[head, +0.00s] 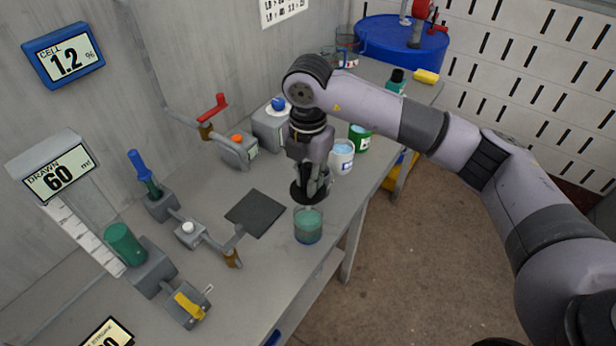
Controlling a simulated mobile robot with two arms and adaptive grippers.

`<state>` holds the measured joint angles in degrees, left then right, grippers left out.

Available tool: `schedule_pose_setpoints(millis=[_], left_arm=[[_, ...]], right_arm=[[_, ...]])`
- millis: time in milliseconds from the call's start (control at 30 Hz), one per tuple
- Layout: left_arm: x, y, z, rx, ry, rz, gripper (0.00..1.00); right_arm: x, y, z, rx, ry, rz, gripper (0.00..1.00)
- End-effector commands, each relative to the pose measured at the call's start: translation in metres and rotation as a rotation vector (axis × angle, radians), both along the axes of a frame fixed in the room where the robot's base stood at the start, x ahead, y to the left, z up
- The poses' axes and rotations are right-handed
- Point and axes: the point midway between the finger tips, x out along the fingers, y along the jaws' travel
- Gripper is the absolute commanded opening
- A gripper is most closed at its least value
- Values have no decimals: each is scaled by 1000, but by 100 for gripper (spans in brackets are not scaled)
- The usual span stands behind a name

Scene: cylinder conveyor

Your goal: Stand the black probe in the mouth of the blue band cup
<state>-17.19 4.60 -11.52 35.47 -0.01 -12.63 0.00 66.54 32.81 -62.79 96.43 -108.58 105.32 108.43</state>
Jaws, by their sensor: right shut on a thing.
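My right gripper (315,187) points down above the bench, just behind a clear cup with greenish liquid. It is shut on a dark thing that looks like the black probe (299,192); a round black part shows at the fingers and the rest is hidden. The clear cup (308,226) stands upright near the bench's front edge, just below the gripper in the picture. A bluish band seems to show low on it. I cannot tell if the probe touches the cup. My left gripper is not in view.
A dark square plate (255,213) lies left of the cup. A white tub (341,156) and a green tub (360,138) stand behind the gripper. Valves and a red-handled tap (214,107) line the bench's back. A blue drum (400,40) is at the far end.

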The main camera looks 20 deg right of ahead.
Motion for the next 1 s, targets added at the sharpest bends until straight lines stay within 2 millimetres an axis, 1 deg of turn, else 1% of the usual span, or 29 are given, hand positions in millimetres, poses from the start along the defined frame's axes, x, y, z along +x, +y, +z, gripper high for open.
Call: schedule_pose_setpoints(millis=[167, 1000], left_arm=[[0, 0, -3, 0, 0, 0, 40], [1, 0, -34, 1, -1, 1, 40]], right_arm=[[0, 0, -3, 0, 0, 0, 0], [0, 0, -42, 0, 0, -1, 0]])
